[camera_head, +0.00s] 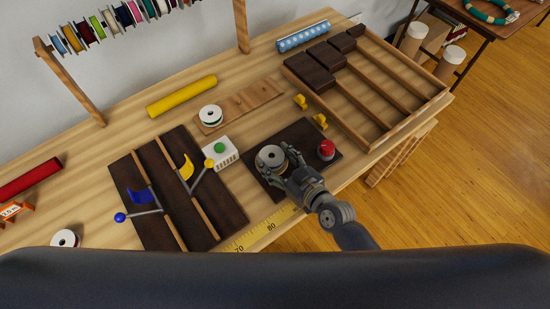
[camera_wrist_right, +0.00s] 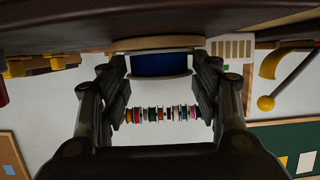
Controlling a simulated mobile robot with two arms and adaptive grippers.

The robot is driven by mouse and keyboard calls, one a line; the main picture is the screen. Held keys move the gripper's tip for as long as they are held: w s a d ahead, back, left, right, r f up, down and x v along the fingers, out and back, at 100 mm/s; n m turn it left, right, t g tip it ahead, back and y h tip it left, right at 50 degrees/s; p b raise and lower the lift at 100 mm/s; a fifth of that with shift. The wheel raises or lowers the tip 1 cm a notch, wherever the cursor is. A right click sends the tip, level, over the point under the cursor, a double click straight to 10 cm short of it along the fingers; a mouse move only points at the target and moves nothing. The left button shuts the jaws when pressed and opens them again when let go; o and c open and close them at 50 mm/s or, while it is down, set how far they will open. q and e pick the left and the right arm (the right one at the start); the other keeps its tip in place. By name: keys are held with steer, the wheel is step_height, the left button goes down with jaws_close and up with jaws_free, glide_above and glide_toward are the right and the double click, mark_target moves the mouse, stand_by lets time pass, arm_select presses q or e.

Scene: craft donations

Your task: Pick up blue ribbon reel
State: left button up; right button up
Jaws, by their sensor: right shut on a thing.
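The blue ribbon reel (camera_wrist_right: 160,65) shows its blue winding between pale flanges in the right wrist view. In the head view its white round top (camera_head: 270,156) is over the dark board (camera_head: 262,183). My right gripper (camera_head: 286,168) is shut on the reel, with a finger on each side, also seen in the right wrist view (camera_wrist_right: 161,75). The reel is upright at or very near the board; I cannot tell whether it touches. The gripper hides part of its side. My left gripper is not in view.
A red button (camera_head: 326,149) is just right of the reel. A white box with a green button (camera_head: 219,148) and a dark board with flags (camera_head: 138,215) are left. A divided wooden tray (camera_head: 404,122) is behind right. A rack of spools (camera_head: 98,27) stands at the back.

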mark_target(277, 162)
steer(key=shift+r, duration=0.7)
step_height(277, 162, up, 2)
steer(key=shift+r, duration=0.15)
steer(key=d+f+b+v, duration=0.1)
steer(key=f+b+v, duration=0.2)
steer(key=v, duration=1.2)
steer(key=shift+s+d, duration=0.4)
steer(key=shift+w+f, duration=0.1)
